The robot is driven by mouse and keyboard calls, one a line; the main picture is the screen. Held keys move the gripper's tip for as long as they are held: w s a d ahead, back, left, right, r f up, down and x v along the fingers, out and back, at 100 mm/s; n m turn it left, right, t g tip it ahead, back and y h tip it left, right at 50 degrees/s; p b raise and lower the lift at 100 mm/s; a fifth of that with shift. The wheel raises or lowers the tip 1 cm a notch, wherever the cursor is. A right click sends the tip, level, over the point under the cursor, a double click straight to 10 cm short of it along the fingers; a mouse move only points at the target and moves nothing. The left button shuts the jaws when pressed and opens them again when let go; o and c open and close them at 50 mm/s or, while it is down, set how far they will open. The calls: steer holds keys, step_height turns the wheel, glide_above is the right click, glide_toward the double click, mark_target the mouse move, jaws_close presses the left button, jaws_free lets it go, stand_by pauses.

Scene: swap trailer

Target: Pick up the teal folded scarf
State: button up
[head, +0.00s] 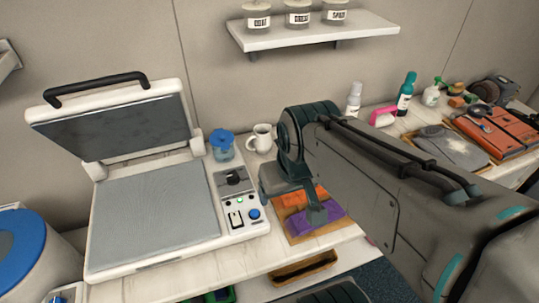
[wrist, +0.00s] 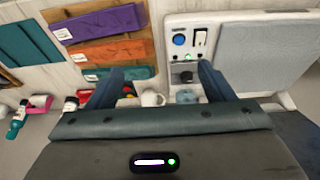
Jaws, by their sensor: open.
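In the wrist view a teal folded scarf (wrist: 122,74), a narrow strip with a small white tag, lies on a wooden board (wrist: 92,63) beside an orange folded cloth (wrist: 110,51) and a purple one (wrist: 97,24). My gripper (wrist: 160,80) is open and empty, its two fingers spread above the counter near the board. In the head view my gripper (head: 300,207) hangs over the board, with the orange cloth (head: 306,195) and purple cloth (head: 316,221) partly showing. The teal scarf is hidden there by my arm.
A heat press (head: 157,205) with raised lid stands left of the board. A white mug (head: 262,138) and blue-lidded jar (head: 222,147) stand behind. Bottles, a grey cloth (head: 452,147) and orange items (head: 500,133) are at right. Another teal flat item (wrist: 28,42) shows in the wrist view.

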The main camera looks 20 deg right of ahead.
steer(key=w+d+n, duration=0.1)
steer(key=w+n, duration=0.1)
steer(key=w, duration=0.2)
steer(key=w+d+n+g+b, duration=0.1)
steer(key=w+d+n, duration=0.1)
steer(key=w, duration=0.1)
steer(key=w+d+n, duration=0.1)
steer(key=w+n, duration=0.2)
steer(key=w, duration=0.1)
steer(key=shift+w+d+f+g+h+b, duration=0.15)
steer(key=shift+w+d+g+h+b, duration=0.15)
steer(key=shift+w+b, duration=0.1)
steer(key=w+d+f+n+g+b, duration=0.2)
steer(key=w+d+f+n, duration=0.7)
steer(key=w+d+n, duration=0.3)
steer(key=shift+m, duration=0.6)
steer(key=f, duration=0.2)
steer(key=w+f, duration=0.1)
steer(key=f, duration=0.5)
steer(key=shift+w+d+p, duration=0.2)
steer(key=shift+p, duration=0.2)
steer(key=shift+w+a+f+p, duration=0.15)
steer(key=shift+f+p, duration=0.25)
steer(key=shift+f, duration=1.05)
steer(key=shift+w+a+f+p, duration=0.1)
steer(key=shift+w+f+p, duration=0.2)
steer(key=shift+f, duration=1.15)
steer(key=shift+s, duration=0.1)
steer(key=c, duration=1.1)
